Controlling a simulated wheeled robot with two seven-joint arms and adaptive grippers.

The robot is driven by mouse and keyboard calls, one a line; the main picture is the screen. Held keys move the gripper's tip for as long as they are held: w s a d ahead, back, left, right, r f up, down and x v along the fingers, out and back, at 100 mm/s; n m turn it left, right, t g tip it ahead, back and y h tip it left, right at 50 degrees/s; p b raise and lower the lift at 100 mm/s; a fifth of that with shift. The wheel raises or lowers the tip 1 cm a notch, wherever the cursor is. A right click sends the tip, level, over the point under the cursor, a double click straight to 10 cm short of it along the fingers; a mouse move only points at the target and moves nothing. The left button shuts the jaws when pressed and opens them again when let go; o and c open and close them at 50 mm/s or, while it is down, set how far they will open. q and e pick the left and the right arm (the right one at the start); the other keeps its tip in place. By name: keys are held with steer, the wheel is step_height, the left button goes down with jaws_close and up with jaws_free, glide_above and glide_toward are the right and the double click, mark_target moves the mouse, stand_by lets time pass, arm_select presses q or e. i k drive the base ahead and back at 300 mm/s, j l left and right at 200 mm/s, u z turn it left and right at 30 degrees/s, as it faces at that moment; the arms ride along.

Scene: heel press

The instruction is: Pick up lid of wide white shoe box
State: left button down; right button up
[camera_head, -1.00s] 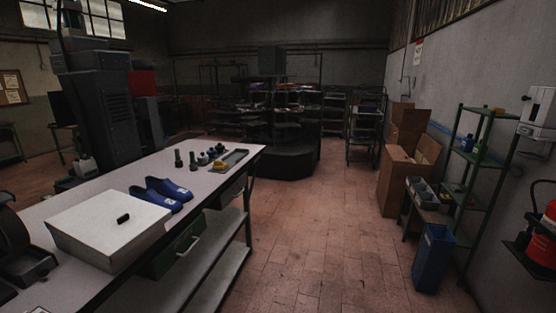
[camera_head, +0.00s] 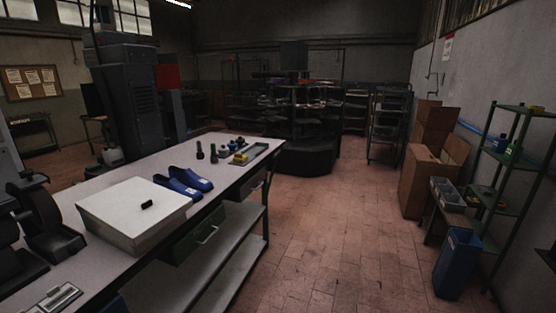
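The wide white shoe box (camera_head: 150,238) stands on the near left part of the workbench. Its flat white lid (camera_head: 115,198) lies on top and looks closed. A small black object like a handle (camera_head: 147,204) sits on the lid, right of its middle. Neither of my grippers can be made out in the head view, and nothing is seen touching the box or lid.
Blue shoes (camera_head: 190,180) stand just behind the box on the long workbench (camera_head: 228,148). Dark equipment (camera_head: 50,232) stands left of the box. Farther back are small bottles and a tray (camera_head: 262,150). The tiled floor (camera_head: 320,235) right of the bench is open.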

mark_target(133, 210)
steer(key=i+u, duration=0.4)
steer(key=i+l+u, duration=0.15)
steer(key=u, duration=0.2)
